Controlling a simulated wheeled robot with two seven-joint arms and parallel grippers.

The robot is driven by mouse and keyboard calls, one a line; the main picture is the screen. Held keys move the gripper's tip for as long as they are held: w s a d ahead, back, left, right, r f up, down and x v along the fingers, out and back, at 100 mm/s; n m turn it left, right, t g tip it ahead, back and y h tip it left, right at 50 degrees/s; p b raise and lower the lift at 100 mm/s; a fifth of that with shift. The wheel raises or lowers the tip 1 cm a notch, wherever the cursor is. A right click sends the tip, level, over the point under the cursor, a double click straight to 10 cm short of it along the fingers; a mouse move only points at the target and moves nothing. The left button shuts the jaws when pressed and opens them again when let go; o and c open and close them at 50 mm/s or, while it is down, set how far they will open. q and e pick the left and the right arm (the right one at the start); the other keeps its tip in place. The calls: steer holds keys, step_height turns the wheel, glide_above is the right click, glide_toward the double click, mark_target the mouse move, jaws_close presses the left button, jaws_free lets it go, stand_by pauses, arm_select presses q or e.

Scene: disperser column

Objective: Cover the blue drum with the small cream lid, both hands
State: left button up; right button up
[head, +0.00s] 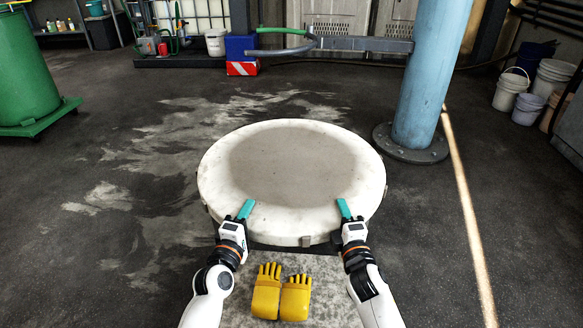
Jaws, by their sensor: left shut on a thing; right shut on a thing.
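The cream lid (370,178) is a wide round disc with a greyish middle, at the centre of the head view. It looks roughly level. My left gripper (246,209), with teal fingers, is shut on its near left edge. My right gripper (344,209) is shut on its near right edge. The lower fingers and whatever is under the lid are mostly hidden. I see no blue drum; whether one is beneath the lid I cannot tell.
Yellow gloves (281,291) lie on a pale surface between my arms. A thick light blue column (432,75) with a floor flange stands behind right. A green drum (22,70) stands far left. Buckets (509,90) stand far right. The floor left of the lid is clear.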

arm_select(q)
jaws_close()
arm_select(e)
jaws_close()
